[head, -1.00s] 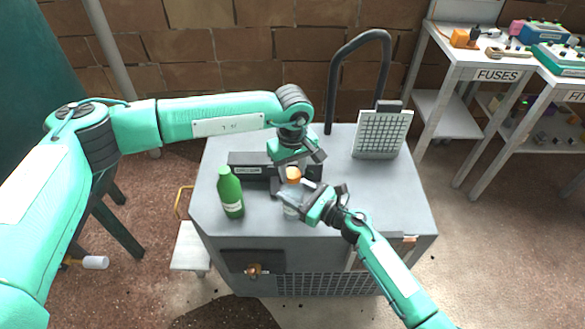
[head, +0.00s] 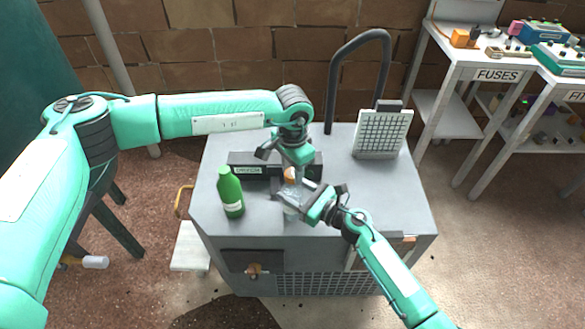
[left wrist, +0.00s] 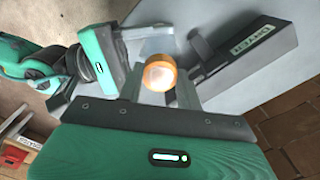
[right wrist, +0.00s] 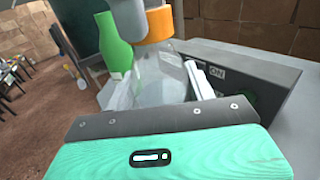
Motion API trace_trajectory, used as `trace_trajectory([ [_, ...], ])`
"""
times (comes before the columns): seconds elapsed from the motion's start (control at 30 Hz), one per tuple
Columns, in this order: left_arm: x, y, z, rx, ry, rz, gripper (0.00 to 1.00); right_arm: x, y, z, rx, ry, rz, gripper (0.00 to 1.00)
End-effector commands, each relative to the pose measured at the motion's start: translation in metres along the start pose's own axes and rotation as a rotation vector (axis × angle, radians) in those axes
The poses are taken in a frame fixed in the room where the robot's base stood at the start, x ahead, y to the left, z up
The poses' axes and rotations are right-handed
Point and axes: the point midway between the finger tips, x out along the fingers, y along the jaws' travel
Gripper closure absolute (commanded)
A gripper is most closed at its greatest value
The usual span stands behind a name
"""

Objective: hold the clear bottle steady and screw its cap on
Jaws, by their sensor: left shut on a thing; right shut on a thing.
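The clear bottle (right wrist: 160,82) stands upright on the grey cart top; in the head view it shows only partly (head: 290,212). My right gripper (head: 296,200) comes in from the right and is shut around the bottle's body. The orange cap (right wrist: 160,22) sits at the top of the bottle's neck, in line with it; how far it is threaded I cannot tell. My left gripper (head: 290,172) points down from above and is shut on the cap. The left wrist view shows the cap (left wrist: 158,76) between the two fingers.
A green bottle (head: 231,192) stands to the left on the cart top (head: 390,200). A dark box with a label (head: 250,165) lies just behind the clear bottle. A gridded panel (head: 382,134) stands at the back right. The cart's right side is clear.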

Motion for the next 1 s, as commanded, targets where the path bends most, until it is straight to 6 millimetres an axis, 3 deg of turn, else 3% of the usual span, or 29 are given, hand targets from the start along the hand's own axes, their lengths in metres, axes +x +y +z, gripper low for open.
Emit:
trace_trajectory([
  [0.27,-0.001,-0.001,-0.001,0.002,0.002,-0.001,0.85,0.0,0.001,-0.001,0.0,0.002,0.001,1.0],
  [0.3,-0.001,0.0,-0.001,0.002,0.002,-0.001,0.57,0.0,0.001,-0.001,0.0,0.002,0.001,1.0],
  [0.4,-0.001,0.0,0.0,0.002,0.001,-0.001,0.43,0.0,0.001,-0.001,0.0,0.002,0.001,1.0],
  [0.73,-0.004,0.0,0.0,0.001,0.001,-0.001,0.43,0.0,0.0,-0.001,0.001,0.001,0.001,1.0],
  [1.0,-0.037,0.0,-0.001,0.002,0.003,-0.001,0.43,0.0,0.0,-0.001,0.001,0.001,0.0,1.0],
])
